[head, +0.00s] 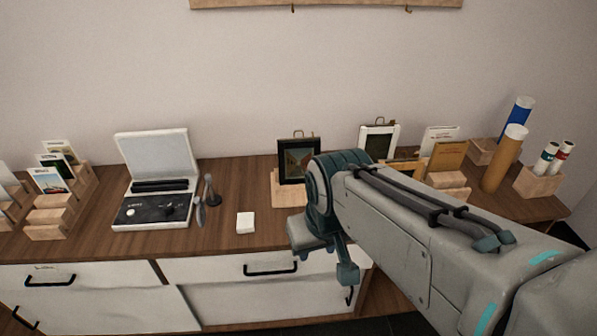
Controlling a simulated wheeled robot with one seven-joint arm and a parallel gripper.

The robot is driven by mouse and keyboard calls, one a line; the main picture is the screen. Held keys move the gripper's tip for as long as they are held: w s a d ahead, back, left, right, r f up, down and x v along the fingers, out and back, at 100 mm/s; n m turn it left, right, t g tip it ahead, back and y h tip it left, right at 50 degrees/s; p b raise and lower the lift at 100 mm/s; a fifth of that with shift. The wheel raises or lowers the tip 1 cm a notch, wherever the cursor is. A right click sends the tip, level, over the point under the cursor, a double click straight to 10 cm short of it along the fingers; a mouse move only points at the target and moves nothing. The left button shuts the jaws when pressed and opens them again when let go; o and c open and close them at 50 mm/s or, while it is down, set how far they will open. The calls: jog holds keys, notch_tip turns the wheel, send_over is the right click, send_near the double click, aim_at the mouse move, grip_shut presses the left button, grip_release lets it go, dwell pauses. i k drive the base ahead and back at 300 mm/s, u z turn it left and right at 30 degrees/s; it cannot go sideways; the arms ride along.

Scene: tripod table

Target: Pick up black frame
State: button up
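The black frame (283,162) stands upright, leaning slightly back, on a small wooden stand (283,195) on the wooden cabinet top (230,184). It holds a dark picture, and a brass-coloured easel shows above its top edge. My arm reaches in from the lower right, and its wrist is just right of the frame and in front of it. My gripper (328,256) points down near the cabinet's front edge, apart from the frame. The arm partly hides it, so its opening is unclear.
A white frame (364,139) stands behind my arm. An open record player (158,190), a dark slender object (209,190) and a white block (245,222) lie left. Card holders (50,216) fill the far left. Blue (517,117) and tan tubes (503,158) stand right.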

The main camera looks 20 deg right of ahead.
aim_at(295, 154)
jog(key=z, duration=0.1)
jog(key=k, duration=0.35)
jog(key=u, duration=0.8)
jog(key=i, duration=1.25)
jog(key=z, duration=0.6)
